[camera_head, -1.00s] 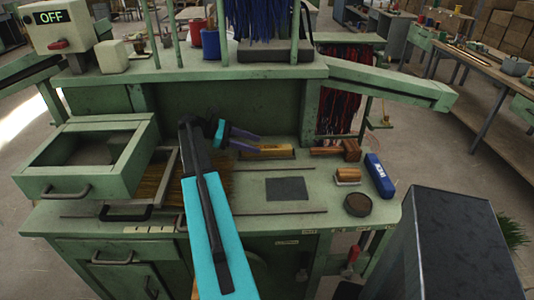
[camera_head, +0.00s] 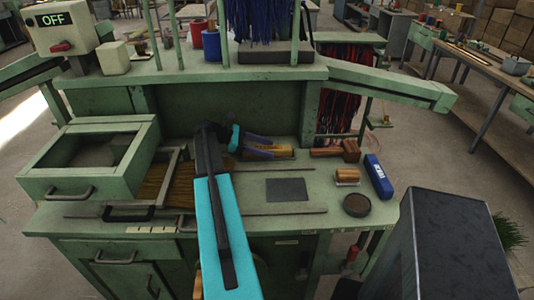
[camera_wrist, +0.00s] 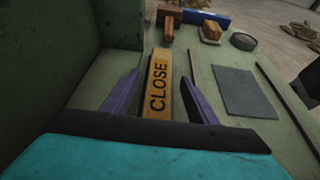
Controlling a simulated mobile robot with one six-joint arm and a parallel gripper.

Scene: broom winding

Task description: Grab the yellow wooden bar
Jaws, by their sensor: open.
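The yellow wooden bar (camera_wrist: 160,85) lies on the green bench top and bears the word CLOSE in the wrist view. My gripper (camera_wrist: 160,92) is open, with its two purple fingers on either side of the bar's near part. I cannot tell whether either finger touches it. In the head view, the bar (camera_head: 279,151) shows beyond the purple fingers of my gripper (camera_head: 268,147), near the back panel of the bench.
A wooden hammer-like tool (camera_head: 340,150), a wooden-handled brush (camera_head: 347,176), a blue box (camera_head: 378,176) and a round dark disc (camera_head: 357,205) lie to the right. A grey square plate (camera_head: 287,189) lies flat in front. An open drawer box (camera_head: 60,180) stands at the left.

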